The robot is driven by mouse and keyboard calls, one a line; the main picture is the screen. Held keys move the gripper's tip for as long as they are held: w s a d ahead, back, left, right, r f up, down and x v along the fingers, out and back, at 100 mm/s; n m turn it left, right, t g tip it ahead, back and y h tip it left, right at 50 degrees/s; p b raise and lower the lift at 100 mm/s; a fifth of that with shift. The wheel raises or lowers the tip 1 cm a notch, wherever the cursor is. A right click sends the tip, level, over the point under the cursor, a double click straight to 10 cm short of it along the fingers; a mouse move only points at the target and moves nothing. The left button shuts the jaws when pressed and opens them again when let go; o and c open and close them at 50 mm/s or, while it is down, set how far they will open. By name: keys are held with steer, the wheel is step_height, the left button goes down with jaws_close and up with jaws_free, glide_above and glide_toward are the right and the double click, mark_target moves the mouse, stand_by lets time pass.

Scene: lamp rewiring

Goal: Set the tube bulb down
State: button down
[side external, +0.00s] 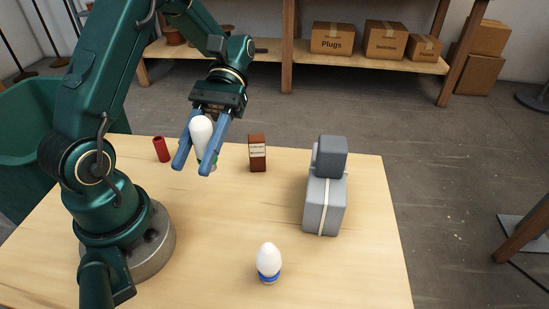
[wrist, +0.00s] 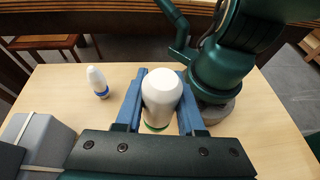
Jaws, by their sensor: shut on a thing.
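A white bulb with a green band (side external: 201,131) is between the blue fingers of my gripper (side external: 195,170), which is shut on it. It hangs upright or nearly so over the back left of the wooden table; I cannot tell whether its base touches the top. In the wrist view the same bulb (wrist: 161,92) fills the space between the fingers of my gripper (wrist: 160,75), and its green band shows at the bottom. A second white bulb with a blue band (side external: 268,261) stands upright at the table's front; it also shows in the wrist view (wrist: 97,81).
A grey block assembly (side external: 325,200) stands on the right. The middle of the table is clear.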

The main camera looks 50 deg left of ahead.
steer(key=w+n+t+h, duration=0.1)
steer(key=r+n+t+h, duration=0.1)
steer(key=n+t, duration=0.1)
steer(key=w+n+t+h, duration=0.1)
steer(key=n, duration=0.1)
steer(key=shift+w+a+r+t+h, duration=0.15)
steer(key=shift+w+r+t+h, duration=0.05)
steer(key=shift+w+t+h, duration=0.2)
steer(key=w+a+n+t+h, duration=0.1)
steer(key=w+a+n+t, duration=0.1)
steer(key=a+n+t, duration=0.15)
steer(key=t, duration=0.1)
glide_above(257, 232)
steer(key=shift+n, duration=0.45)
step_height(257, 232, down, 8)
steer(key=shift+r, duration=0.1)
steer(key=shift+f, duration=2.05)
steer(key=c, duration=0.5)
jaws_free()
steer(key=shift+r, duration=0.1)
